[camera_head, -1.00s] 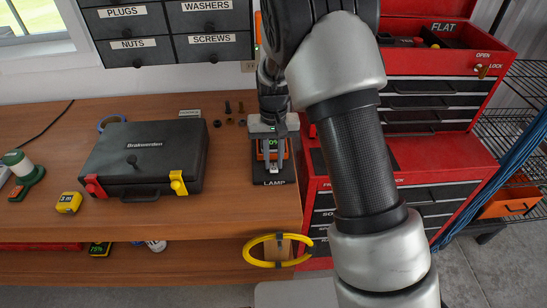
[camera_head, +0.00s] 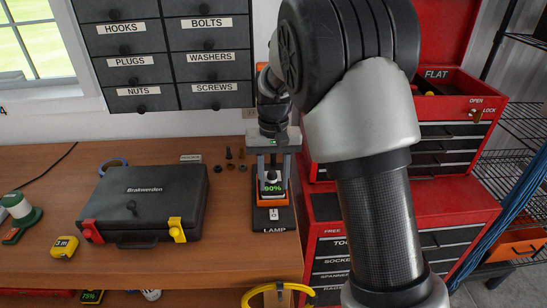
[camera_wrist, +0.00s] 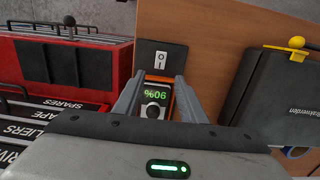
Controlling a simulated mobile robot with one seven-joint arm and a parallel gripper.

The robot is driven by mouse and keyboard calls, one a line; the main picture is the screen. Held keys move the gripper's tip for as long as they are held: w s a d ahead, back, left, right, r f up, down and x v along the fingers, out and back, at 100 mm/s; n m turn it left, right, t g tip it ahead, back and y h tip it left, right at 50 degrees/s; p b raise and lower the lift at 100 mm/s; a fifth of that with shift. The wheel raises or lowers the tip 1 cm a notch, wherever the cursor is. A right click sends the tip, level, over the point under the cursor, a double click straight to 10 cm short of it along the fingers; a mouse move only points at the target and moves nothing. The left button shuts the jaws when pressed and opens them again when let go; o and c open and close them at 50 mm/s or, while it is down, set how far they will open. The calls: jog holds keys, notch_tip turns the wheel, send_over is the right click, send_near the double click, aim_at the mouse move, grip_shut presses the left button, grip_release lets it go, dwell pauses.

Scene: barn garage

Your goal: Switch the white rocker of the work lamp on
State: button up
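The white rocker (camera_head: 274,214) sits on a black base plate (camera_head: 274,227) labelled LAMP, near the right end of the bench. In the wrist view the rocker (camera_wrist: 161,60) lies just beyond my fingertips; I cannot tell which side is pressed. An orange-and-black unit (camera_head: 271,197) with a green 90% display stands behind the rocker on the plate. My gripper (camera_head: 272,168) points down above this unit, its fingers apart. In the wrist view my gripper (camera_wrist: 161,82) frames the display (camera_wrist: 155,95) between its fingers and holds nothing visible. The lamp head is not identifiable.
A black Brakwerden case (camera_head: 150,198) lies left of the lamp plate. A red tool chest (camera_head: 430,215) stands close on the right. Labelled drawers (camera_head: 165,55) hang on the wall behind. A yellow hose loop (camera_head: 270,296) hangs at the bench's front edge.

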notch_tip(320, 180, up, 8)
jog(key=shift+w+f, duration=0.15)
jog(key=shift+f, duration=0.05)
